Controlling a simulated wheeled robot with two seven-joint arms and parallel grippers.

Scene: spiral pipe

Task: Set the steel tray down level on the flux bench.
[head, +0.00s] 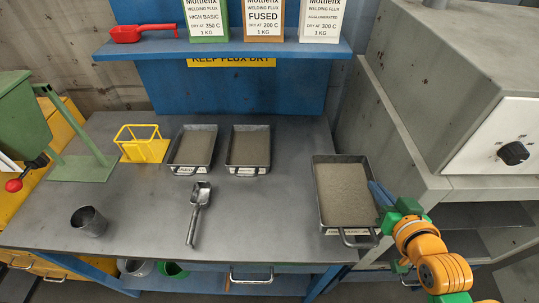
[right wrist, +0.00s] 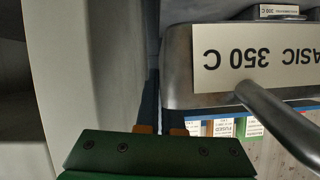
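The steel tray (head: 343,194), filled with grey flux, is at the right edge of the flux bench (head: 260,215), its right part reaching past that edge. It looks about level; I cannot tell whether its underside touches the bench. Its end wall with a "BASIC 350 C" label (right wrist: 255,58) and its bar handle fill the right of the right wrist view. My right gripper (head: 378,192) is at the tray's right side near the front corner, its blue fingers close together on the side wall; one finger is partly hidden behind the tray. My left gripper is not in view.
Two other filled trays (head: 193,148) (head: 248,147), a scoop (head: 198,205), a steel cup (head: 89,221) and a yellow wire stand (head: 142,145) are on the bench. A grey oven (head: 450,100) stands close on the right. The bench between scoop and steel tray is clear.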

